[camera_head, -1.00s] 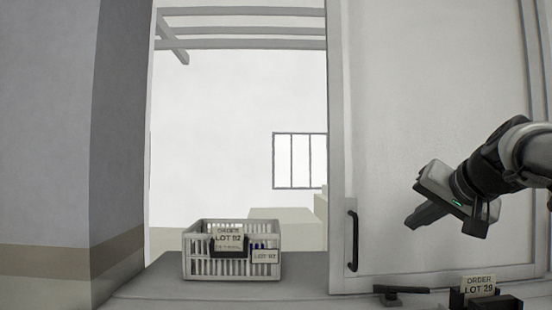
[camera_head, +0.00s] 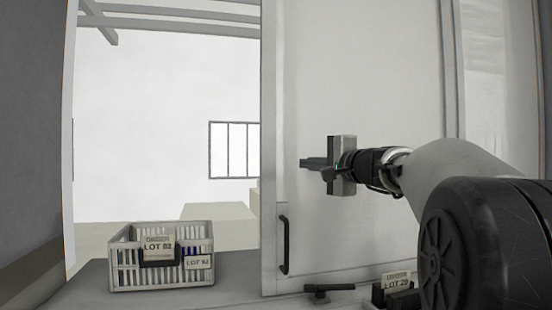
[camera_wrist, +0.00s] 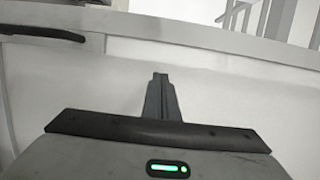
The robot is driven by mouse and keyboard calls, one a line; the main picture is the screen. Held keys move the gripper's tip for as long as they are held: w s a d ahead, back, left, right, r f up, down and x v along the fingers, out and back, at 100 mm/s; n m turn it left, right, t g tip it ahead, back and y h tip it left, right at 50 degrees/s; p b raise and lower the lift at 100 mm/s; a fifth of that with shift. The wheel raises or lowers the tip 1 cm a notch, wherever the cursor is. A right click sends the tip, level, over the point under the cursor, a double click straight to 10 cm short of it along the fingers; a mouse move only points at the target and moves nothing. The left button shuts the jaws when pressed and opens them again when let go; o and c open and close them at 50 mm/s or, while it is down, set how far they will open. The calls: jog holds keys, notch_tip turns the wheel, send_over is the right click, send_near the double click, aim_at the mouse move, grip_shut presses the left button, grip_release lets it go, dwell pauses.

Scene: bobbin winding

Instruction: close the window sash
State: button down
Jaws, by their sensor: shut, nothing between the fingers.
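The window sash (camera_head: 350,90) is a large pale sliding panel. It covers the right part of the opening, and the left part stands open. Its black upright handle (camera_head: 284,245) is near the sash's lower left edge; a dark bar, likely this handle, shows at the upper left in the wrist view (camera_wrist: 45,33). My gripper (camera_head: 303,163) is shut and empty, in front of the sash panel, above and to the right of the handle. Its fingers point left. In the wrist view the closed fingertips (camera_wrist: 160,76) lie over the pale panel; I cannot tell whether they touch it.
A white slatted crate (camera_head: 122,268) with a LOT 82 card stands on the sill in the open part. A black lever-like piece (camera_head: 328,288) and a LOT 29 card holder (camera_head: 396,284) sit below the sash. A grey wall (camera_head: 35,140) bounds the left.

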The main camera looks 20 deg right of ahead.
aim_at(279, 163)
jog(key=p+x, duration=0.1)
jog(key=x, duration=0.2)
jog(key=shift+w+a+r, duration=0.15)
jog(key=shift+w+r, duration=0.05)
jog(key=shift+w, duration=0.2)
jog(key=a, duration=0.3)
jog(key=shift+s+a+f, duration=0.1)
jog(key=shift+a+f, duration=0.1)
jog(key=shift+a, duration=0.2)
jog(key=shift+s+a, duration=0.1)
jog(key=shift+a, duration=0.05)
